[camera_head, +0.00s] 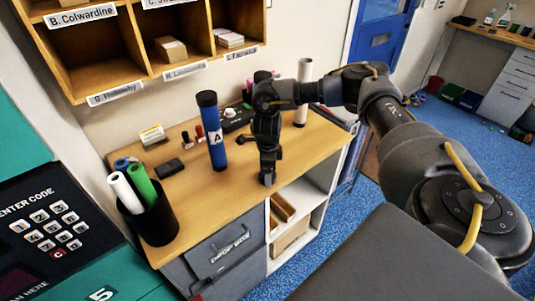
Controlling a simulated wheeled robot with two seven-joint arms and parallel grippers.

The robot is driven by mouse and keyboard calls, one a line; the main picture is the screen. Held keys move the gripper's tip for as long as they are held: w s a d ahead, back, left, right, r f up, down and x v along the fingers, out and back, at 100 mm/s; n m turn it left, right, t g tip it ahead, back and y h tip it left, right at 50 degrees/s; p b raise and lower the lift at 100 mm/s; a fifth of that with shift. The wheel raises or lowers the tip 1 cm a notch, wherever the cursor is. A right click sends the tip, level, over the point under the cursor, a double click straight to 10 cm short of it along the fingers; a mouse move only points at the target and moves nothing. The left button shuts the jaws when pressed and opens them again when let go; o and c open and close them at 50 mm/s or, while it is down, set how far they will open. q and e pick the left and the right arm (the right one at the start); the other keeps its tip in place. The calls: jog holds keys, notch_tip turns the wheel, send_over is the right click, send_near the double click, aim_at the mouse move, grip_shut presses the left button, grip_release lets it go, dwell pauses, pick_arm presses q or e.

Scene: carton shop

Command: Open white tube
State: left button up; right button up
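A white tube (304,72) stands upright on the wooden desk (225,198), partly hidden behind my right arm. Whether its top is capped is too small to tell. Another white tube (123,191) leans in a black bin (156,218) at the desk's left end, beside a green and a blue roll. My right gripper (268,179) points down over the middle of the desk, to the right of the blue tube and apart from both white tubes. It looks empty, but its finger gap is unclear. My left gripper is out of view.
A blue tube (213,138) marked A, with a black cap, stands left of my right gripper. Small items, including a dark block (169,167), lie behind it. Wooden pigeonholes (125,45) hang above. A keypad panel (45,225) stands at left. Front desk surface is clear.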

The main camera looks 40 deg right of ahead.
jog(key=shift+f, duration=0.75)
jog(key=c, duration=1.1)
jog(key=shift+r, duration=0.1)
